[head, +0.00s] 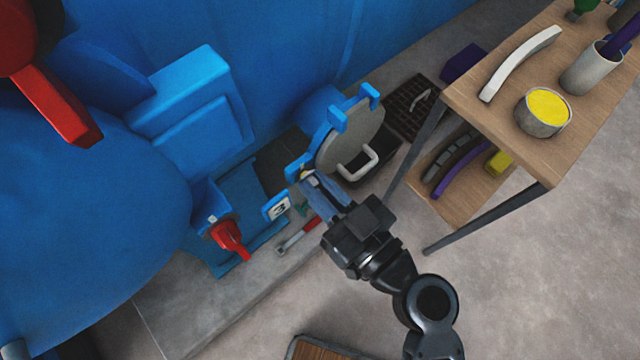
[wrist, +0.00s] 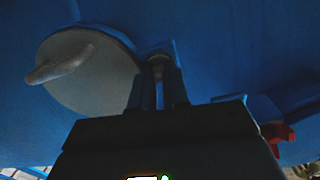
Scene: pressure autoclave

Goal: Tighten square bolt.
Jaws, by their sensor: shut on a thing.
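My gripper (head: 310,178) reaches to the blue bracket beside the round grey hatch lid (head: 353,135). Its fingers are shut on a small bolt; in the head view the fingers mostly hide it, with a small yellowish bit at their tips. In the wrist view my gripper (wrist: 158,92) points at the blue machine, and the bolt (wrist: 157,62) shows dimly between the fingertips, under a blue lug. The hatch lid with its pale handle (wrist: 62,68) is to the left there. Whether the bolt is fully seated cannot be told.
A red-handled valve (head: 230,238) and a red-handled tool (head: 298,234) are left of and below my gripper. A wooden shelf (head: 480,110) with a yellow-filled pot (head: 545,112) stands right. A dark grate (head: 410,105) lies behind. Floor at lower right is clear.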

